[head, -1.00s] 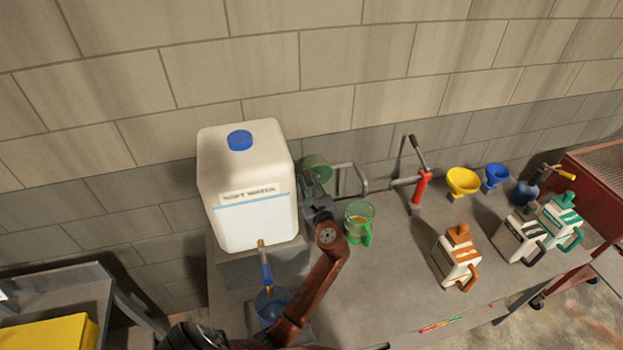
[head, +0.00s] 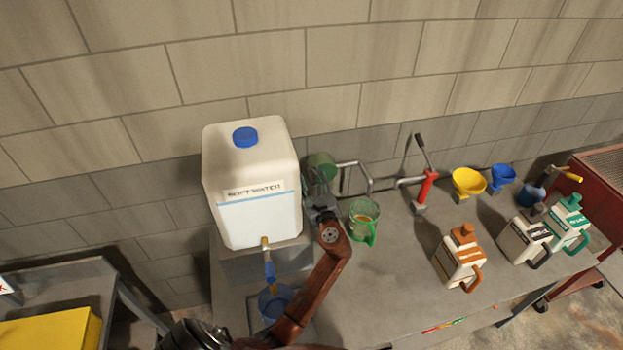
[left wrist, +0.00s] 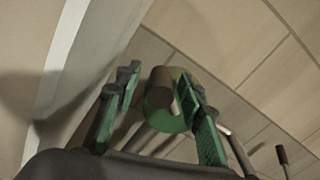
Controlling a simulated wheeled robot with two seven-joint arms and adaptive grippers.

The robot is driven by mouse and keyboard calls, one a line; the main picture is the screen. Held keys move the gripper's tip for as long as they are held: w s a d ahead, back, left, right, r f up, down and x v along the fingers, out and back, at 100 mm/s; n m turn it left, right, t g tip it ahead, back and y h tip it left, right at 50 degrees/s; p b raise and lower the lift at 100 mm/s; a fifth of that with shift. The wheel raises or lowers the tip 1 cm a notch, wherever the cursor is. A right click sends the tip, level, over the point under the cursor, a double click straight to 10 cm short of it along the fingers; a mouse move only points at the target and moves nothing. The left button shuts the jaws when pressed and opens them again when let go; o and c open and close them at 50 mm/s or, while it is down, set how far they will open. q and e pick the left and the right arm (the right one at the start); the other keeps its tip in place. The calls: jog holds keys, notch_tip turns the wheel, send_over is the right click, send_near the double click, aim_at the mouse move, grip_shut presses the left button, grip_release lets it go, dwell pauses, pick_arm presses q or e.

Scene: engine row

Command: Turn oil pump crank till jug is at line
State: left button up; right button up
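The green oil pump (head: 322,165) stands against the wall, right of the water container. Its crank is mostly hidden by my left gripper in the head view. In the left wrist view a dark, round crank handle (left wrist: 160,88) points at the camera, with a green disc behind it. My left gripper (head: 318,196) is at the pump; its green fingers (left wrist: 162,105) stand on both sides of the handle, with visible gaps, so it looks open. The clear jug with a green handle (head: 364,222) stands right of my gripper and holds some amber oil; its line cannot be made out. My right gripper is not in view.
A white water container (head: 250,190) stands at left above a blue cup (head: 275,302). A red hand pump (head: 425,190), yellow funnel (head: 468,182), blue funnel (head: 501,177) and orange-capped jug (head: 460,258) stand to the right. The bench front is mostly clear.

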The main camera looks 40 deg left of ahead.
pick_arm(q)
jog(key=shift+d, duration=0.1)
jog(key=v, duration=1.1)
jog(key=shift+s+d, duration=0.3)
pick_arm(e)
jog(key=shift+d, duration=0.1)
